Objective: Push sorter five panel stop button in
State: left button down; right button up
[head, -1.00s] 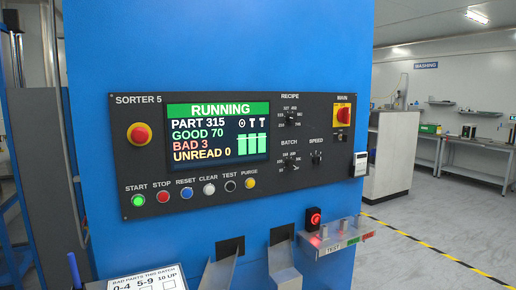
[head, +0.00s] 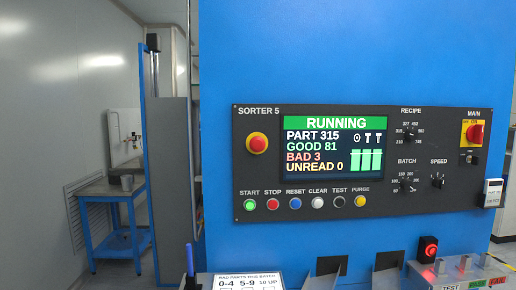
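The sorter 5 panel (head: 400,195) is a dark plate on the blue machine, right of centre in the head view. Its red stop button (head: 272,204) sits in the lower row under the label STOP, between the green start button (head: 250,205) and the blue reset button (head: 295,203). The screen (head: 334,147) reads RUNNING, part 315, good 81, bad 3, unread 0. A larger red mushroom button (head: 257,144) on a yellow ring is at the panel's upper left. Neither gripper shows in the head view.
A blue bench (head: 108,190) with a metal cup stands at the left. A grey column (head: 170,170) is beside the machine. A bad-parts card (head: 248,281), a blue pen (head: 190,260), chutes and a lit red button (head: 429,249) are below the panel. Floor shows at left.

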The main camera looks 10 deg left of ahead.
aim_at(257, 144)
jog(key=z, duration=1.65)
jog(key=i, duration=0.1)
jog(key=u, duration=2.95)
jog(key=k, duration=1.25)
jog(key=z, duration=1.2)
jog(key=i, duration=1)
